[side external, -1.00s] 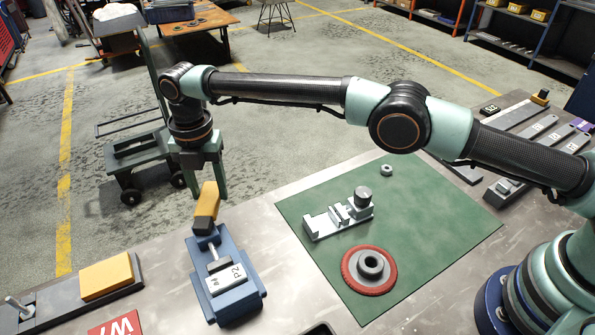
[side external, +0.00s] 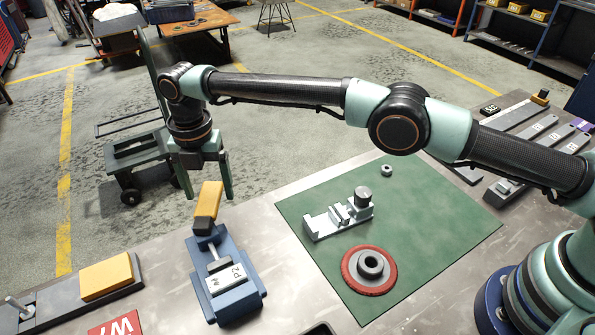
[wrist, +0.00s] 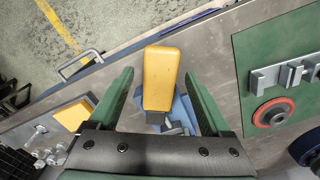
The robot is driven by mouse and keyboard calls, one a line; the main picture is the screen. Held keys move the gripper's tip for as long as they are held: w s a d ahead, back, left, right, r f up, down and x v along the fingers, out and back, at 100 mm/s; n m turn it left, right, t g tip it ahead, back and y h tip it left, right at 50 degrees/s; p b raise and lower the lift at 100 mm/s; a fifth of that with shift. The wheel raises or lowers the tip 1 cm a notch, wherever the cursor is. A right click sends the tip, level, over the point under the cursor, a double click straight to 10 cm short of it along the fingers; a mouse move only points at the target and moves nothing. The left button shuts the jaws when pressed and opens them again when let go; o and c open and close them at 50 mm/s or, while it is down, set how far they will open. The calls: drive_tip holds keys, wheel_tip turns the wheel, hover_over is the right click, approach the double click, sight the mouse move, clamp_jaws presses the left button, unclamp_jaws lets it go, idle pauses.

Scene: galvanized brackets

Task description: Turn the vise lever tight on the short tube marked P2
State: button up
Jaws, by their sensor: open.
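The blue vise (side external: 233,291) stands near the table edge in the side view, with a light block marked P2 (side external: 226,279) lying in its top. Its yellow lever (side external: 208,204) sticks up at the far end of the vise. In the wrist view the lever (wrist: 161,80) lies between my two green fingers, with a gap on each side. My gripper (side external: 205,197) is open and empty, pointing down with its fingers spread around or just behind the lever. The wrist camera hides most of the vise (wrist: 185,112) behind the lever and gripper body.
A green mat (side external: 420,236) right of the vise holds a grey clamp fixture (side external: 338,218), a red-rimmed disc (side external: 369,268) and a small nut (side external: 387,170). A yellow block (side external: 106,276) sits left. Bare table separates the vise and mat.

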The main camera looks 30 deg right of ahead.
wheel_tip(320, 180, up, 12)
drive_tip(key=s+d+m, duration=0.3)
drive_tip(key=m, duration=0.3)
drive_tip(key=s+d+r+m+t+y, duration=0.1)
drive_tip(key=s+d+m+t, duration=0.1)
drive_tip(key=d+m, duration=0.4)
drive_tip(key=s+d+r+m+t+y, duration=0.1)
drive_tip(key=s+d+r+m+t, duration=0.1)
drive_tip(key=s+d+m, duration=0.3)
drive_tip(key=shift+s+d+m, duration=0.15)
drive_tip(key=shift+d+m, duration=0.25)
drive_tip(key=shift+d, duration=1.15)
